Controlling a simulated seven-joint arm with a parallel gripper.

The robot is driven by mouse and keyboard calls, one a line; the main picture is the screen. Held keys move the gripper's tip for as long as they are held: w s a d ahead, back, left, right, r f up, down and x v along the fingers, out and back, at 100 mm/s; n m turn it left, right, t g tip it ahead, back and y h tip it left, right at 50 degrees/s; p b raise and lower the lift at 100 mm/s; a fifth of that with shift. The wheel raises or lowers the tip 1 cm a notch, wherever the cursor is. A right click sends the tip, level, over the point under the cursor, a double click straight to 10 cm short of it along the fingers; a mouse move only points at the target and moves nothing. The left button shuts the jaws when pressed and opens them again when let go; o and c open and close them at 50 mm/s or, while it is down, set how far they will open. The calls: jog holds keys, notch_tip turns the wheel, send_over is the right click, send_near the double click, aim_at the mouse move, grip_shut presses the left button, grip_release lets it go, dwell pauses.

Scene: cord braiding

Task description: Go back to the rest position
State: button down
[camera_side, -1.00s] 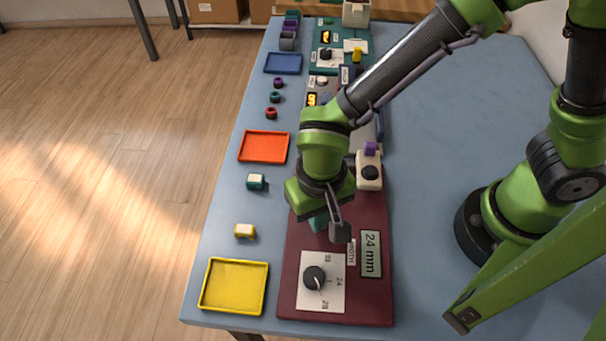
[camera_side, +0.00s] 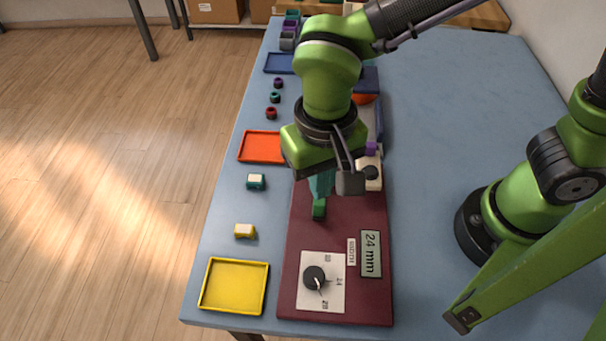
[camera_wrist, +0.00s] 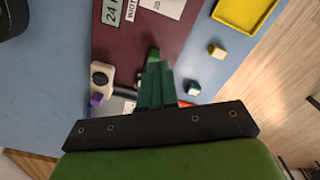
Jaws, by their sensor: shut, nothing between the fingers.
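My gripper (camera_side: 321,190) has narrow teal fingers that point down over the dark red board. The fingers are together and hold nothing. The dark red board (camera_side: 300,240) has a black dial (camera_side: 314,278) on a white plate and a display (camera_side: 370,254) that reads 24 mm.
To the left lie a yellow tray (camera_side: 205,300), a yellow-and-white block (camera_side: 245,231), a teal-and-white block (camera_side: 256,181) and an orange tray (camera_side: 244,147). A white block with a black knob (camera_side: 370,173) stands behind the board.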

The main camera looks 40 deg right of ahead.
jog(key=shift+r, duration=0.25)
jog(key=d+r+t+y, duration=0.1)
jog(key=d+r+t, duration=0.2)
jog(key=d, duration=0.8)
jog(key=w+d+r+m+t+y, duration=0.1)
jog(key=d+r+t, duration=0.3)
jog(key=d, duration=0.8)
notch_tip(320, 180, up, 3)
jog(key=shift+d+f, duration=0.15)
jog(key=shift+f, duration=0.05)
